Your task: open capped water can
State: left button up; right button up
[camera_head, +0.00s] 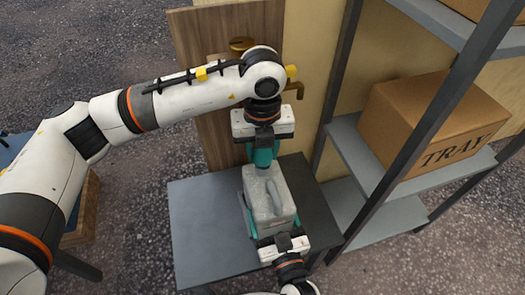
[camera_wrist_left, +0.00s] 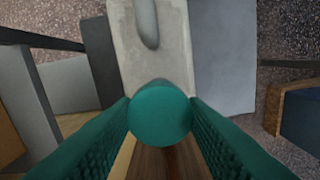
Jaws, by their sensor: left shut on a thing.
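The water can (camera_head: 268,200) is a pale grey, worn box with a handle on top, on the grey table. Its round teal cap (camera_wrist_left: 160,114) shows in the left wrist view at the end of the can. My left gripper (camera_head: 262,157) reaches in from the back and is shut on the cap, one teal finger on each side of it. In the head view the cap is hidden by the fingers. My right gripper (camera_head: 272,220) comes from the front, its teal fingers against both sides of the can body.
The grey table (camera_head: 200,235) has free room left of the can. A wooden panel with a brass tap (camera_head: 295,88) stands behind. A metal shelf (camera_head: 375,160) with a cardboard box marked TRAY (camera_head: 430,120) is on the right.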

aim_at(262, 154)
pick_arm(q)
jog(key=shift+r, duration=1.5)
pick_arm(e)
jog(key=o, duration=1.8)
jog(key=shift+s, duration=0.1)
pick_arm(q)
notch_tip(262, 154, up, 2)
jog(key=shift+p, duration=0.95)
pick_arm(e)
jog(key=v, duration=1.1)
jog(key=shift+s, duration=0.35)
